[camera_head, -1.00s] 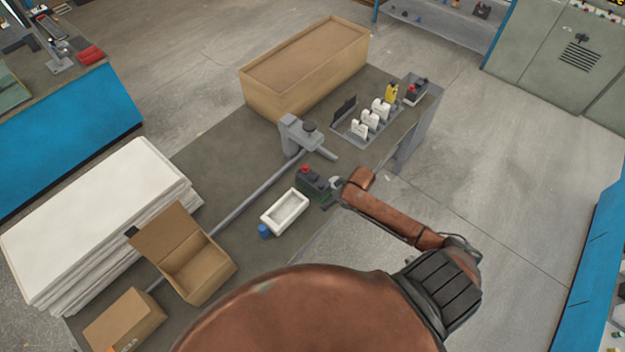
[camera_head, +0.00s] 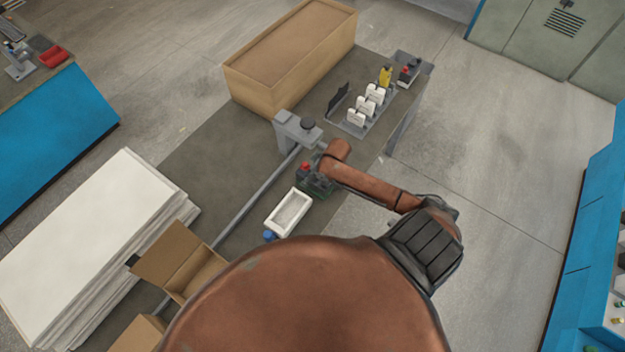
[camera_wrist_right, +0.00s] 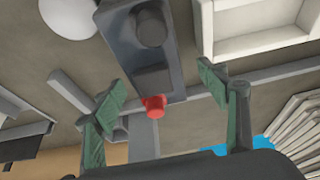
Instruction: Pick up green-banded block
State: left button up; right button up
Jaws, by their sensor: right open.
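The green-banded block (camera_head: 316,186) is dark with a red knob on top and green low on its side. It stands on the grey-brown table beside a white tray, partly hidden by my right arm in the head view. In the right wrist view a dark grey block (camera_wrist_right: 147,48) with two dark round or square tops and a red knob shows between and beyond the fingers. Its green band is not visible there. My right gripper (camera_wrist_right: 164,88) is open and empty, with green finger pads on either side of the block's line. My left gripper is not in view.
A white tray (camera_head: 289,211) and a blue cap (camera_head: 269,236) stand close to the block. A grey clamp post (camera_head: 290,130) rises behind it. A rack of white blocks (camera_head: 366,105), a large cardboard box (camera_head: 290,60) and an open carton (camera_head: 180,258) share the table.

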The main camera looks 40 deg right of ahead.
jog(key=x, duration=0.4)
jog(key=shift+s+d+f, duration=0.15)
jog(key=shift+d+f, duration=0.15)
jog(key=shift+f, duration=0.45)
jog(key=c, duration=0.8)
grip_shut()
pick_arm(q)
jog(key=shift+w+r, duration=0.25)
pick_arm(e)
jog(key=shift+w, duration=0.3)
